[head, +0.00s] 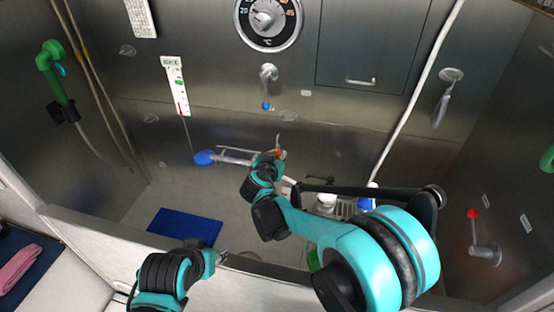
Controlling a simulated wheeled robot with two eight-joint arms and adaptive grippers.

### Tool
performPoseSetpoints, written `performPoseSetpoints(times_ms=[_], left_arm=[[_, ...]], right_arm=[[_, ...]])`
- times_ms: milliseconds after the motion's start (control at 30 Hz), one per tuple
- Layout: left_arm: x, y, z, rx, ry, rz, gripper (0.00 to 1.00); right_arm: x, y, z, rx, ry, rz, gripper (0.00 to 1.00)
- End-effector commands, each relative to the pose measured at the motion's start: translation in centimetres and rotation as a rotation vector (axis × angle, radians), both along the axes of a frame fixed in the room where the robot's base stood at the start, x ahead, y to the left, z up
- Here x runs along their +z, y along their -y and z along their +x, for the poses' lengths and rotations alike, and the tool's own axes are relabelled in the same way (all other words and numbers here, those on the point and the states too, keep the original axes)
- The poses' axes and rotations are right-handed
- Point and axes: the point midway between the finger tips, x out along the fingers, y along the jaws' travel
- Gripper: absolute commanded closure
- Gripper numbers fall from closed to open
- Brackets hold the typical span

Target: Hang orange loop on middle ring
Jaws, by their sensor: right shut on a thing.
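My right gripper (280,146) is in front of the back wall, near the middle of the tub. It is shut on the orange loop (280,153), of which only a small orange patch shows beside the fingers. The rest of the loop is hidden by my gripper or too small to make out. A metal fitting (268,74) with a blue tip sits on the back wall above my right gripper, apart from it; I cannot tell for sure whether it is the middle ring. My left gripper (222,257) is low, by the tub's front edge, with its fingers too small to read.
A blue round-ended tool (204,157) is left of my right gripper. A blue mat (185,227) lies in the tub. A red-knobbed fitting (473,214) is at the right. A green sprayer (50,58) hangs at the left. A dial (266,17) tops the back wall.

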Motion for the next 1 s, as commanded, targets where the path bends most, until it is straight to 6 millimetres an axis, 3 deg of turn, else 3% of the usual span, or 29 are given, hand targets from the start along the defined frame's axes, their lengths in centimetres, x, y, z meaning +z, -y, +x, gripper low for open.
performPoseSetpoints(times_ms=[1000], left_arm=[[0.8, 0.0, 0.0, 0.0, 0.0, 0.0, 0.6]], right_arm=[[0.0, 1.8, 8.5, -0.002, 0.0, 0.0, 1.0]])
